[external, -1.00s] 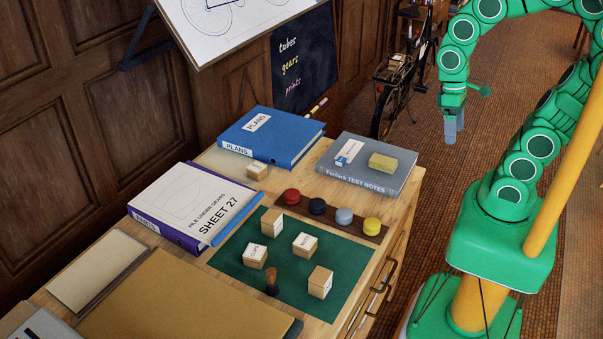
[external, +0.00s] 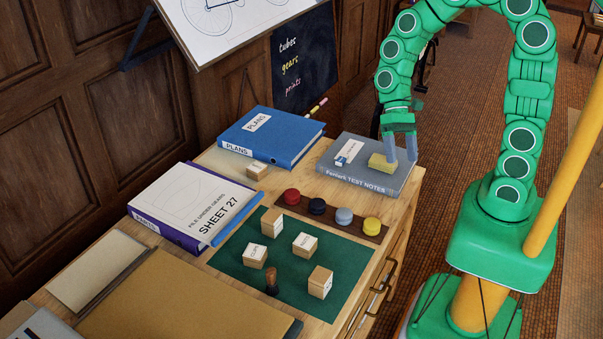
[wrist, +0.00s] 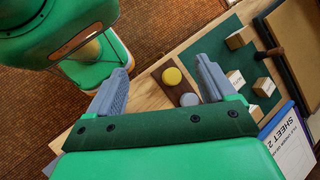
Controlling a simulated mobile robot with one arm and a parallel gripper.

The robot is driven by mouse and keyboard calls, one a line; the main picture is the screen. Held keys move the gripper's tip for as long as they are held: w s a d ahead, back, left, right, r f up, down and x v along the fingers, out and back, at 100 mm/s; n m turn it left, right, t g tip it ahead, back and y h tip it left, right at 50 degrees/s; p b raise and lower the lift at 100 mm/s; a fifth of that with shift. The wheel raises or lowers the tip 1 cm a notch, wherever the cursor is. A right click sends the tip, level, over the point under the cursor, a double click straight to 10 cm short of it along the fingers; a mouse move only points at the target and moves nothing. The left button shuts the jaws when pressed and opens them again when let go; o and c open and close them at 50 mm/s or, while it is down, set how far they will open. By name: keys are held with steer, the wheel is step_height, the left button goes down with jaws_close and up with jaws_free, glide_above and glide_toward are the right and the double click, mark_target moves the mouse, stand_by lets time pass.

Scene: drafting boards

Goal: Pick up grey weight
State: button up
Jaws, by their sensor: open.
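The grey weight (external: 343,216) is a small round knob on a dark wooden strip (external: 297,208), between a dark weight (external: 317,206) and a yellow weight (external: 372,226). In the wrist view the grey weight (wrist: 189,99) shows below the yellow weight (wrist: 172,76), between my fingers in the picture. My gripper (external: 401,158) is open and empty. In the external view it appears over the right end of the grey book, above and behind the weights. In the wrist view my fingers (wrist: 163,68) are spread wide, apart from the weights.
A red weight (external: 291,197) ends the strip. The grey book (external: 365,181) carries a yellow block (external: 382,162) close to my fingers. Several wooden cubes and a stamp (external: 271,283) stand on the green mat (external: 238,253). A blue binder (external: 285,133) lies behind.

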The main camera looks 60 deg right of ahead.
steer(key=w+a+f+m+y, duration=0.2)
steer(key=w+f+m+y, duration=0.25)
steer(key=w+f, duration=0.35)
steer(key=m+t+y, duration=0.2)
steer(key=m, duration=0.4)
glide_toward(345, 213)
steer(key=shift+s+a+f, duration=0.25)
steer(key=shift+a+f, duration=0.15)
steer(key=shift+a, duration=0.05)
steer(key=shift+s+a+f, duration=0.25)
steer(key=shift+a+f, duration=0.15)
steer(key=shift+a, duration=0.05)
steer(key=shift+w+r+x, duration=0.1)
steer(key=shift+r+x, duration=0.05)
steer(key=shift+x, duration=1.75)
steer(key=shift+w+r+x, duration=0.1)
steer(key=shift+r+x, duration=0.05)
steer(key=shift+x, duration=1.8)
steer(key=shift+a, duration=0.2)
steer(key=c, duration=1.4)
